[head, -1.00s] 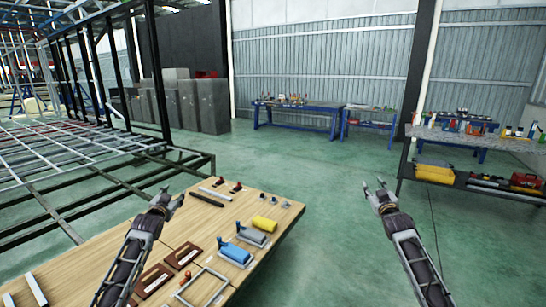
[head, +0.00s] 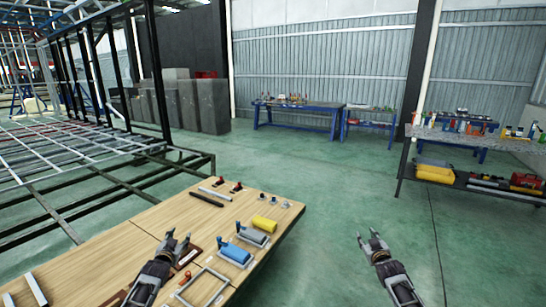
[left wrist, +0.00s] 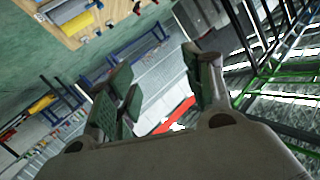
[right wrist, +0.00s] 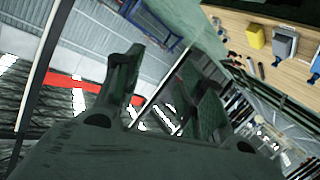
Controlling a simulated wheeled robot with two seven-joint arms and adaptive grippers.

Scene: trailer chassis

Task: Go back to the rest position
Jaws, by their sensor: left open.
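My left gripper (head: 176,241) is open and empty over the near part of the wooden table (head: 150,225) in the head view. Its spread fingers also show in the left wrist view (left wrist: 160,88), with nothing between them. My right gripper (head: 372,236) is to the right of the table, over the green floor. Its two fingers stand apart in the right wrist view (right wrist: 168,85), with nothing between them.
The table holds a yellow block (head: 265,223), a blue-handled tool (head: 235,254), a metal frame (head: 203,287) and small parts. A black chassis frame (head: 190,158) stands at left. A shelf bench (head: 470,140) stands at right. Open floor (head: 330,190) lies between.

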